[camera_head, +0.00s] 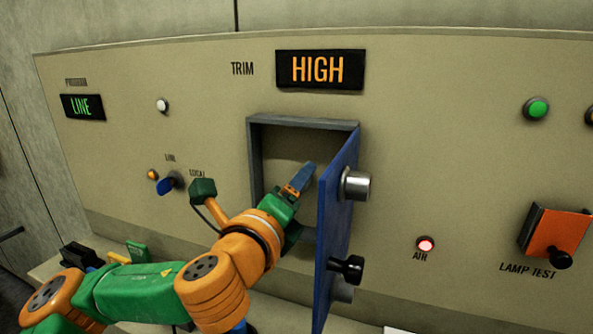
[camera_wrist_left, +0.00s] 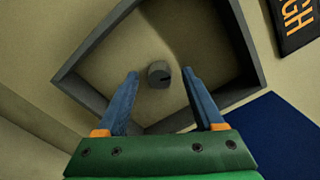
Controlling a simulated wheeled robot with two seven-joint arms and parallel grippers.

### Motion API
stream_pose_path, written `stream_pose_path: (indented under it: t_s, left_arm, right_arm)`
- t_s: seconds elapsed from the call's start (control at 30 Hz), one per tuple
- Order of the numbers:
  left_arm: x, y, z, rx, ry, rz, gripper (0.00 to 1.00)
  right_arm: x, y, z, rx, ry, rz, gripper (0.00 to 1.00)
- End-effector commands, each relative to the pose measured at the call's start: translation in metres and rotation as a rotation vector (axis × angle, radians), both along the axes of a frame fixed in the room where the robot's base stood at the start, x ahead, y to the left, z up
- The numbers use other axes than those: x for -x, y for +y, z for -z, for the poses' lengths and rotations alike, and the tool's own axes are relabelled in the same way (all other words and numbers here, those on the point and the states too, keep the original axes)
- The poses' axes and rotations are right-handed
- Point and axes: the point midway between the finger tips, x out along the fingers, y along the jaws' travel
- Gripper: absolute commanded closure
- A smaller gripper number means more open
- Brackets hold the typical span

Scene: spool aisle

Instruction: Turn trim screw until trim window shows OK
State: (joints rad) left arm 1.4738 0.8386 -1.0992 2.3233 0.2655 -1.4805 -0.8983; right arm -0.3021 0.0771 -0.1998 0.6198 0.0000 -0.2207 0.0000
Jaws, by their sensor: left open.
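The trim window (camera_head: 320,70) reads HIGH in orange letters; its edge also shows in the left wrist view (camera_wrist_left: 297,20). Below it a grey-framed recess (camera_head: 262,160) is open, with its blue door (camera_head: 335,230) swung out to the right. The trim screw (camera_wrist_left: 159,74), a small grey slotted head, sits on the back of the recess in the left wrist view; in the head view it is hidden. My left gripper (camera_head: 303,178) reaches into the recess mouth. Its blue fingers (camera_wrist_left: 160,95) are open, one either side of the screw's line and apart from it. My right gripper is not in view.
The open door, with a silver cylinder (camera_head: 356,185) and a black knob (camera_head: 347,268), stands close right of my left arm.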

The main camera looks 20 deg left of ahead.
Motion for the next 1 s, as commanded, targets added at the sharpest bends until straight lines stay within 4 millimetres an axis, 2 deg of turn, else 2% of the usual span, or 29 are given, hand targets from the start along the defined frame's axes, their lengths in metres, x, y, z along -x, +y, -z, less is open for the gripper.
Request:
stream_pose_path:
  t_s: [0.27,0.37,0.53,0.7,0.9,1.0]
  left_arm:
    - [-0.005,0.000,0.001,0.000,-0.001,0.001,0.31]
    - [-0.005,0.000,0.001,0.000,-0.001,0.001,0.52]
    - [-0.005,0.000,0.001,0.000,-0.001,0.001,0.98]
    - [-0.005,-0.001,0.002,0.042,0.000,0.002,1.00]
    - [-0.005,-0.001,0.003,0.375,0.013,0.002,1.00]
    - [-0.005,-0.001,0.002,0.471,0.015,0.002,1.00]
  right_arm:
    - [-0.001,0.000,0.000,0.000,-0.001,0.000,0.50]
    - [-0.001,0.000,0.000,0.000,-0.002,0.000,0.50]
    - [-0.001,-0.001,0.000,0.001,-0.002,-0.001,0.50]
    - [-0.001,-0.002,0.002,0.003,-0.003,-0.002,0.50]
    - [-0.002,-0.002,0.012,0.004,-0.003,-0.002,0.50]
    - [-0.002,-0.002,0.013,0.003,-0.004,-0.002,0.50]
